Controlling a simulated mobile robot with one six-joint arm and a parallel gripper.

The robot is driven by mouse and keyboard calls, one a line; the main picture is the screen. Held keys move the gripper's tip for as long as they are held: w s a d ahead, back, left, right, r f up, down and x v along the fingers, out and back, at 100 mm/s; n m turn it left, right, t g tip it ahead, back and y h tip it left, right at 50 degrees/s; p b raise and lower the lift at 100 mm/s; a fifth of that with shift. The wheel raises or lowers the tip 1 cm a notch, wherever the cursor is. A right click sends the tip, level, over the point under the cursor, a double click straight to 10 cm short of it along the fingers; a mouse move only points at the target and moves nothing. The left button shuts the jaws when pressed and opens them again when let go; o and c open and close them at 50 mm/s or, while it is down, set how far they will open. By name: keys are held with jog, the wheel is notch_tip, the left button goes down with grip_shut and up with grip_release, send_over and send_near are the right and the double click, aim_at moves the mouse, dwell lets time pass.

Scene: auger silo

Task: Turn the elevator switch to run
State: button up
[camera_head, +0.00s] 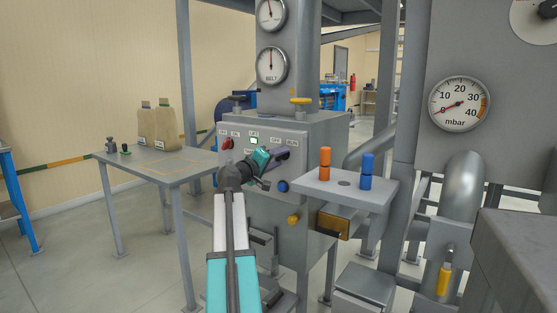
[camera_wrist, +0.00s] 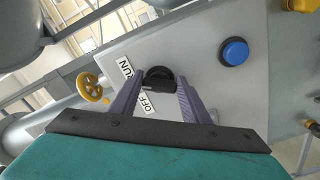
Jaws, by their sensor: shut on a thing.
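The elevator switch (camera_wrist: 159,73) is a black round knob on the grey sloped panel in the wrist view. A RUN label (camera_wrist: 125,67) and an OFF label (camera_wrist: 148,102) sit beside it. My gripper (camera_wrist: 162,80) has its two purple fingers on either side of the knob, shut on it. I cannot tell clearly which label the knob points to.
A blue button (camera_wrist: 234,51) is close to the knob. A red knob (camera_head: 228,143) is at the panel's left. A shelf (camera_head: 345,187) with an orange peg (camera_head: 325,163) and a blue peg (camera_head: 367,168) juts out to the right. A table (camera_head: 180,166) stands left.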

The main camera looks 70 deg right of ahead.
jog(key=o, duration=1)
jog(key=shift+o, duration=0.2)
jog(key=shift+a, duration=0.1)
jog(key=p+v, duration=0.2)
jog(key=v, duration=1.1)
jog(key=shift+a, duration=0.3)
jog(key=shift+w, duration=0.2)
